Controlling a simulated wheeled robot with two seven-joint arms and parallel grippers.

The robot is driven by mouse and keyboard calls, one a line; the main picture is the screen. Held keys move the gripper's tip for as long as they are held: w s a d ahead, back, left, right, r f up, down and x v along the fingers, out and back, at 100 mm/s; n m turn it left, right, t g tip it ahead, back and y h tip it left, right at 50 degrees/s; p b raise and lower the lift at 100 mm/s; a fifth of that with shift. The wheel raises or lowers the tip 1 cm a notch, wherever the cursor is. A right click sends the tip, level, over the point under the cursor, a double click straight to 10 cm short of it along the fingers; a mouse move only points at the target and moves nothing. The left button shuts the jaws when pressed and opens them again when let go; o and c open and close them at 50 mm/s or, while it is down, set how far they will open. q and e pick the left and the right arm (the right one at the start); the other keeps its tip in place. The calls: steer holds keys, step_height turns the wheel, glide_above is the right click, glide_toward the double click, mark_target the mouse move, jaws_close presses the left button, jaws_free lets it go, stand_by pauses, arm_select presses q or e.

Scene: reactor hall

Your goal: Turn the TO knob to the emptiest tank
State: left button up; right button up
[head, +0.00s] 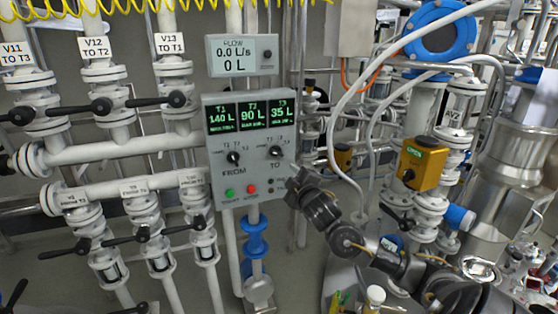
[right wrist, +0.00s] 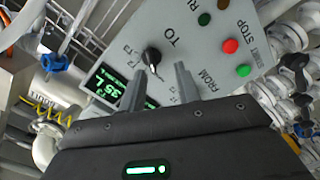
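The grey control panel (head: 250,180) carries three green screens reading T1 140 L, T2 90 L and T3 35 L; T3 shows the lowest amount. The black TO knob (head: 275,151) is at its right, beside the FROM knob (head: 233,157). My right gripper (head: 298,190) is near the panel's lower right, with its fingers hard to make out. In the right wrist view my gripper's fingers (right wrist: 159,82) are apart and empty, pointing toward the TO knob (right wrist: 152,57), which appears just beyond them. I cannot tell which mark the knob points at. My left gripper is out of view.
A green button (head: 229,192) and a red button (head: 252,189) sit below the FROM knob. The flow display (head: 234,53) above reads 0.0 L/s and 0 L. White pipes and black valve levers (head: 177,99) crowd the left; an orange box (head: 417,165) stands right.

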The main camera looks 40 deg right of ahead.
mark_target(278, 154)
steer(key=w+d+r+p, duration=0.1)
steer(key=w, duration=0.2)
steer(key=w+r+p, duration=0.1)
steer(key=w, duration=0.1)
steer(key=w+d+p, duration=0.1)
steer(key=w, duration=0.2)
steer(key=shift+w+d+r, duration=0.3)
steer(key=shift+r, duration=0.1)
steer(key=shift+w+d+f, duration=0.1)
steer(key=shift+w+d, duration=0.05)
steer(key=shift+w, duration=0.35)
jaws_close()
